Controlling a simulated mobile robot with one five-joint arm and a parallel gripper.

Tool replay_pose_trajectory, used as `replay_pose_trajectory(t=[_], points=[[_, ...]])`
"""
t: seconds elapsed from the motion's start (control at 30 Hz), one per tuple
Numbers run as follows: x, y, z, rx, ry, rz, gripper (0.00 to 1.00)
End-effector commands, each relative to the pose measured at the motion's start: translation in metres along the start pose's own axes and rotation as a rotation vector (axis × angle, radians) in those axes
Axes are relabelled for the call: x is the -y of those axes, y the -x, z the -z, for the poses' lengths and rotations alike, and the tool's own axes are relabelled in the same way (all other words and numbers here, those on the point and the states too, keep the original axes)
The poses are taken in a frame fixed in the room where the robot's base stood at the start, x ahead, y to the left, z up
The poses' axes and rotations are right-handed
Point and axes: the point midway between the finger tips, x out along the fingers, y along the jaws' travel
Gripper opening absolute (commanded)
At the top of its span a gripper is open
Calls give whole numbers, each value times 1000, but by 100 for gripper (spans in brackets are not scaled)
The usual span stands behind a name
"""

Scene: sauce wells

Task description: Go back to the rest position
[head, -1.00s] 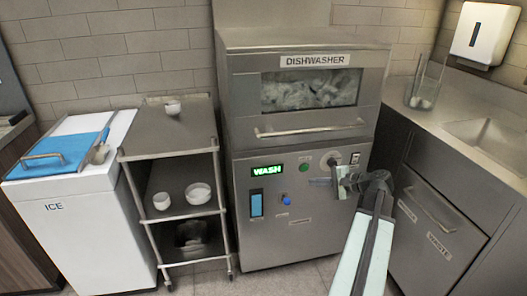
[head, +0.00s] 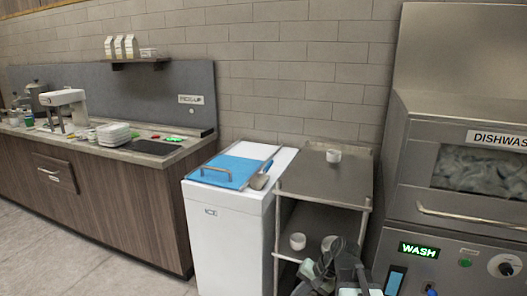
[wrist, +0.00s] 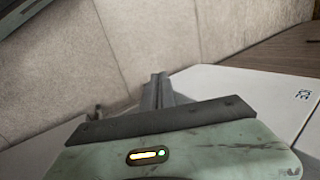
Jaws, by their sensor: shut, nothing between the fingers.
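My gripper (wrist: 158,80) shows in the wrist view with its grey fingers together and nothing between them. In the head view my folded arm is low in the picture, in front of the steel cart (head: 318,182). I cannot make out the fingertips there.
The dishwasher (head: 455,215) stands at the right with a lit green WASH sign. The white ice chest (head: 226,245) has a blue lid (head: 228,170) and a scoop (head: 259,182). Cups (head: 334,156) stand on the cart. A wooden counter (head: 110,200) and open floor (head: 60,265) lie left.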

Motion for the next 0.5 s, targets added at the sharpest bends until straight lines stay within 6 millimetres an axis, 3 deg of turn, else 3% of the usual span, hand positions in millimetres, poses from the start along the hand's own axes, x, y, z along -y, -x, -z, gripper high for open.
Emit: replay_pose_trajectory(t=[0.03,0.13,0.3,0.5], points=[[3,-12,-17,14,71,-71,0],[-12,-22,-36,27,207,-243,0],[-77,5,-31,34,361,-531,0],[-45,62,-34,46,388,-528,0]])
